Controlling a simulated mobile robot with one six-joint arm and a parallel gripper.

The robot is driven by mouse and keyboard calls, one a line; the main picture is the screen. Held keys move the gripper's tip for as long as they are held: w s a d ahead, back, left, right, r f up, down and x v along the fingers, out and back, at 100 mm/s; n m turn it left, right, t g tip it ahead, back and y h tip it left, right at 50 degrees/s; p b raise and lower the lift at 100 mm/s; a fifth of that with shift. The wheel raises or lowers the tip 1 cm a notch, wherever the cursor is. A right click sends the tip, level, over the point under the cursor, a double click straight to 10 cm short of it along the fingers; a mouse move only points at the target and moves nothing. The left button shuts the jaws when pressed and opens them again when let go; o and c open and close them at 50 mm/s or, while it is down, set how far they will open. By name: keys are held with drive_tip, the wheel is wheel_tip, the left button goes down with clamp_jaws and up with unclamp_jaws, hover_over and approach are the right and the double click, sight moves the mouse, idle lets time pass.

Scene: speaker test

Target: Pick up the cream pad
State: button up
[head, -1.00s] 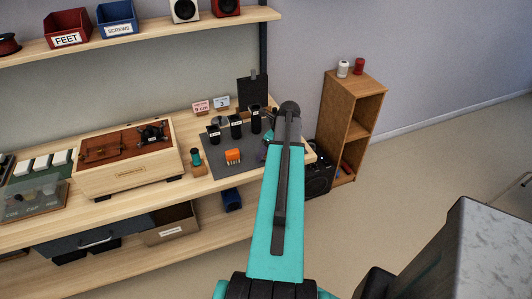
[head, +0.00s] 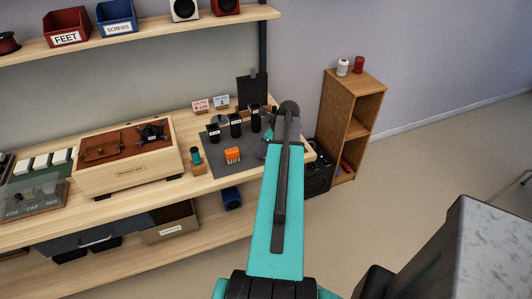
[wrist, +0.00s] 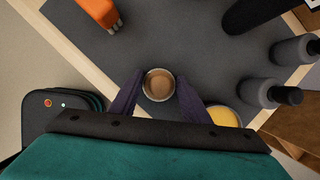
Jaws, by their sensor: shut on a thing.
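My gripper (wrist: 158,92) has its two dark fingers on either side of a small round piece (wrist: 159,85) with a pale metallic rim and a tan-cream middle. The fingers are shut on it, low over the grey mat (wrist: 190,45). I cannot tell whether the tan middle is the cream pad or the inside of a small cup. A yellow disc (wrist: 226,117) with a pale rim is partly hidden behind the right finger.
An orange block (head: 232,155) lies on the mat. A wooden box (head: 127,175) stands left of the mat. The bench edge is close to the gripper.

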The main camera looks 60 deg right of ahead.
drive_tip(key=shift+r, duration=0.15)
drive_tip(key=shift+r+b, duration=0.85)
drive_tip(key=shift+r, duration=0.8)
drive_tip(key=s+d+b, duration=0.2)
drive_tip(key=s, duration=0.5)
drive_tip(key=s+d+r+b, duration=0.1)
drive_tip(key=s+d, duration=0.1)
drive_tip(key=s, duration=0.6)
drive_tip(key=shift+s+d+r+b, duration=0.2)
drive_tip(key=shift+d+r+b, duration=0.05)
drive_tip(key=shift+b, duration=0.15)
